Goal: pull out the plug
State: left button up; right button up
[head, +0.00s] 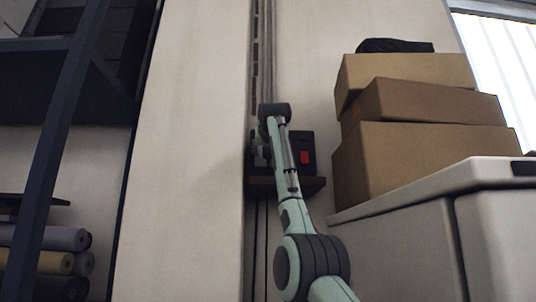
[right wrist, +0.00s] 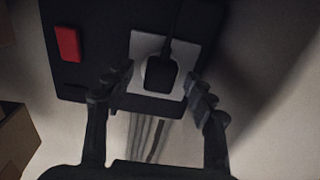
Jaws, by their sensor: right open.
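A black plug (right wrist: 161,73) sits in a light grey socket plate (right wrist: 139,46) in the right wrist view, with its cord running up from it. The socket is on a dark panel (right wrist: 95,58), which also shows in the head view (head: 304,140) on the wall. My right gripper (right wrist: 163,88) is open, its fingers on either side of the plug's lower end and apart from it. In the head view my right arm hides the socket and plug, and the gripper is largely hidden behind the wrist. My left gripper is not in view.
Stacked cardboard boxes (head: 420,150) stand at right on a white cabinet (head: 400,215). A dark rack (head: 60,130) with fabric rolls (head: 50,238) is at left. Cables run along the wall.

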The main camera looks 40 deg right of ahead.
dwell(0.8)
grip_shut()
jog(key=shift+s, duration=0.1)
